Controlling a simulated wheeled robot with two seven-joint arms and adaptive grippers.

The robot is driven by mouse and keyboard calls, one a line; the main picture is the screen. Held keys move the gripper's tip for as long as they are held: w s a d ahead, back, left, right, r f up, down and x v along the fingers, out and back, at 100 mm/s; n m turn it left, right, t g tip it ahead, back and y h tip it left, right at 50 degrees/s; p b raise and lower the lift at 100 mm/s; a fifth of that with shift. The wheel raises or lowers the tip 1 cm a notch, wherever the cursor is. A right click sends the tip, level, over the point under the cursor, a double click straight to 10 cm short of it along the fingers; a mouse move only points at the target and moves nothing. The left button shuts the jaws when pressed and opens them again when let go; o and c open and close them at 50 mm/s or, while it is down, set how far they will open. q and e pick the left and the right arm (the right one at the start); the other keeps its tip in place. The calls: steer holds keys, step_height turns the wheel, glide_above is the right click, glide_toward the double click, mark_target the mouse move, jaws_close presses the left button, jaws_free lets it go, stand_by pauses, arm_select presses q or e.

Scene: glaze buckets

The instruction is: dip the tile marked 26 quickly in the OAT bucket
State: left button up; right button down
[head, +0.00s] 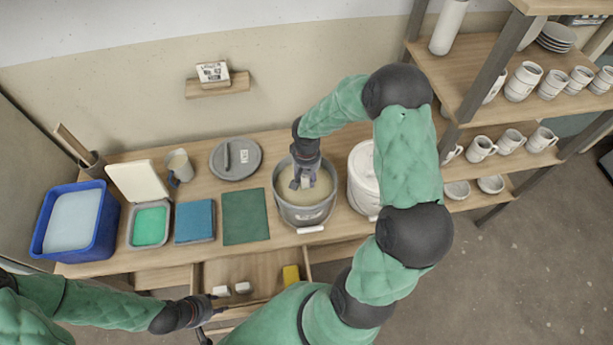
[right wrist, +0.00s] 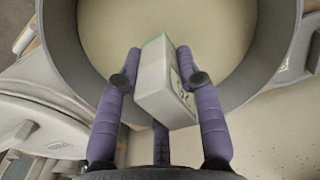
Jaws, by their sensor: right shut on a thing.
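A grey bucket (head: 303,213) of cream glaze stands on the bench; its front label is too small to read. My right gripper (head: 303,180) points down into its mouth. In the right wrist view the gripper (right wrist: 160,85) is shut on a pale grey block-like tile (right wrist: 153,85), one finger on each side. Dark marking shows on the tile's side, but I cannot read it clearly. The tile's far end is over the glaze; I cannot tell whether it touches. My left gripper (head: 208,319) is empty, fingers apart, by the open drawer.
A lidded white bucket (head: 362,178) stands close on the right. A grey lid (head: 236,158), a green mat (head: 245,217), a blue cloth (head: 195,221), a green-filled tray (head: 149,227) and a blue tub (head: 105,225) lie left.

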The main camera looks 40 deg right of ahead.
stand_by(0.4)
steer(key=shift+r+p, duration=2.55)
steer(key=shift+r, duration=1.35)
steer(key=shift+a+f, duration=0.1)
